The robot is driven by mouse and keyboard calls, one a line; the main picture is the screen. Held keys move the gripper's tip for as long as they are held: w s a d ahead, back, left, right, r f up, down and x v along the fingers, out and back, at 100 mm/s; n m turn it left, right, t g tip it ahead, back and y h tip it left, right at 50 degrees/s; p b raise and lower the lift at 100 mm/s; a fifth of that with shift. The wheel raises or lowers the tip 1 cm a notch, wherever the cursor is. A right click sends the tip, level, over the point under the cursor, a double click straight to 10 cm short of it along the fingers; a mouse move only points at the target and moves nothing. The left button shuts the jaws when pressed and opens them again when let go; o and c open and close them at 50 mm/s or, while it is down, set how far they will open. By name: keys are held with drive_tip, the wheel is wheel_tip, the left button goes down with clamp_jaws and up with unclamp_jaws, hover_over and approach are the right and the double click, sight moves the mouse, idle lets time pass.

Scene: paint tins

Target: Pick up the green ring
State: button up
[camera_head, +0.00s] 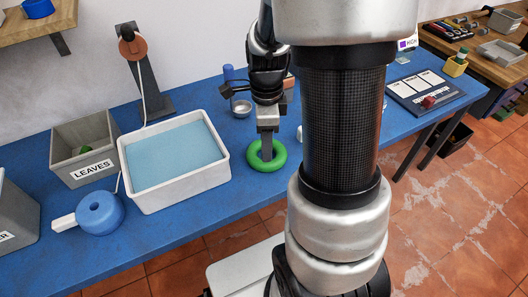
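The green ring (257,164) lies flat on the blue table, just right of the white basin. My gripper (267,154) points down over it. The gripper's lower end overlaps the ring's centre and far side in this view. I cannot tell whether the fingers touch the ring, are inside its hole or are around its rim. The fingers look like one narrow block from here, so the gap between them is not clear. Part of the ring's far side is hidden by the gripper.
The white basin (222,176) of blue liquid stands close left of the ring. A grey LEAVES bin (61,149) and a blue round pot (118,218) are farther left. A small metal bowl (241,109) is behind. My arm hides the table to the right.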

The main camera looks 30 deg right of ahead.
drive_tip(key=shift+f, duration=0.85)
drive_tip(key=f, duration=0.2)
drive_tip(key=s+f+b, duration=0.1)
drive_tip(key=f, duration=0.1)
drive_tip(key=shift+d+f, duration=0.1)
drive_tip(key=shift+w+f, duration=0.15)
drive_tip(key=shift+f, duration=0.4)
clamp_jaws()
